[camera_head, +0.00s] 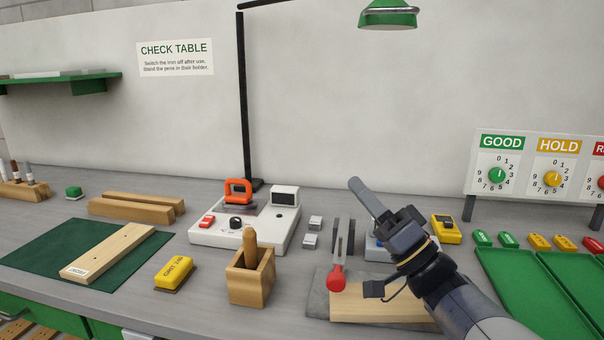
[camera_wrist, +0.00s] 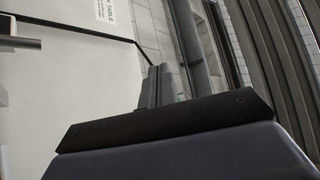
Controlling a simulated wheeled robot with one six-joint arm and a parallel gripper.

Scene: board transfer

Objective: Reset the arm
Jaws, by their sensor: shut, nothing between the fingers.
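My gripper (camera_head: 369,200) is raised above the workbench at the right of centre in the head view, its fingers pointing up and to the left. The fingers are together with nothing between them. In the wrist view the gripper (camera_wrist: 158,85) points towards the wall and a tiled area, and no bench object lies at its tips. My arm reaches in from the bottom right and hides part of the bench behind it.
Below my gripper are a red-knobbed lever (camera_head: 336,279) and a wooden board (camera_head: 380,306) on a grey plate. Left of them stand a wooden holder (camera_head: 250,283) and a white station (camera_head: 270,222). Green trays (camera_head: 520,300) lie right. A lamp (camera_head: 388,14) hangs above.

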